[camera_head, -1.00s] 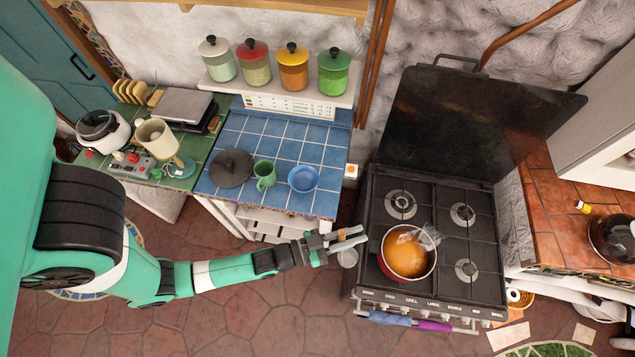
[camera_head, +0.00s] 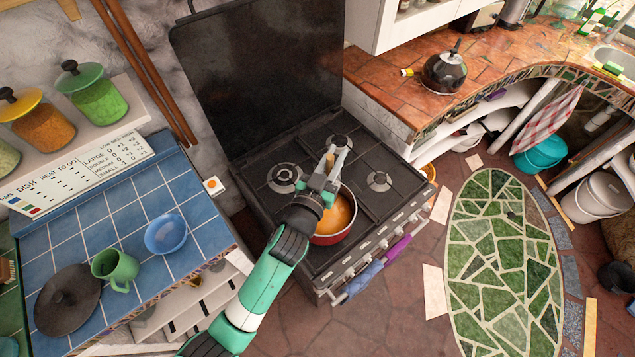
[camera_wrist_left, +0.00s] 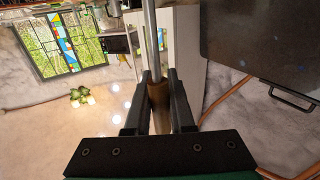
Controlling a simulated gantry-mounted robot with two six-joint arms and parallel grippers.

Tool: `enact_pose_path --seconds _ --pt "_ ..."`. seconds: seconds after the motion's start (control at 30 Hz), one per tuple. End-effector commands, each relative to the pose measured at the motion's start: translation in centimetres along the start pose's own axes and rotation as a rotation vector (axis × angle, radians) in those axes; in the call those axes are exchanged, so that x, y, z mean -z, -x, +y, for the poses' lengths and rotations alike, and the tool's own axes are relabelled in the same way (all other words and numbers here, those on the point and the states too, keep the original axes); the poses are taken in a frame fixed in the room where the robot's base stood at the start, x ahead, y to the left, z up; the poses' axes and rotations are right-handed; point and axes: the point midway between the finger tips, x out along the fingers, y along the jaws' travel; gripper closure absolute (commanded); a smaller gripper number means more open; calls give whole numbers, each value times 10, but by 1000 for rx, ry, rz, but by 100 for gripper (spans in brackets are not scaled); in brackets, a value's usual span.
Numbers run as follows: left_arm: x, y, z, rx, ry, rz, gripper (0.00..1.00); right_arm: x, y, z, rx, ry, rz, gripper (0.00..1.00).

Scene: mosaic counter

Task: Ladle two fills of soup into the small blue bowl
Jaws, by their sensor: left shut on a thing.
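The small blue bowl (camera_head: 166,234) sits on the blue tiled counter in the head view, right of the green mug. The red pot (camera_head: 331,239) of orange soup (camera_head: 339,214) stands on the stove's front burner. My left gripper (camera_head: 325,172) is above the pot's far-left side. In the left wrist view my left gripper (camera_wrist_left: 159,88) is shut on the ladle's brown handle (camera_wrist_left: 159,104), with a metal shaft (camera_wrist_left: 150,35) running upward from it. The ladle's scoop is not distinguishable, so I cannot tell whether it holds soup. My right gripper is not in view.
A green mug (camera_head: 115,269) and a dark lid (camera_head: 67,299) lie left of the bowl. Lidded jars (camera_head: 98,102) stand on the shelf behind. The raised stove cover (camera_head: 258,75) stands behind the burners. A kettle (camera_head: 443,73) is on the terracotta counter.

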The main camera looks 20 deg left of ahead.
Motion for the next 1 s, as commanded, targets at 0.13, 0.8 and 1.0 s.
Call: enact_pose_path --seconds 0.13,0.8,1.0 --pt "2 -1 0 2 -1 1 100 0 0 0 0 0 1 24" --pt "-61 -1 0 1 0 2 100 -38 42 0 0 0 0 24" --pt "-82 -1 0 1 0 2 100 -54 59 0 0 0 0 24"
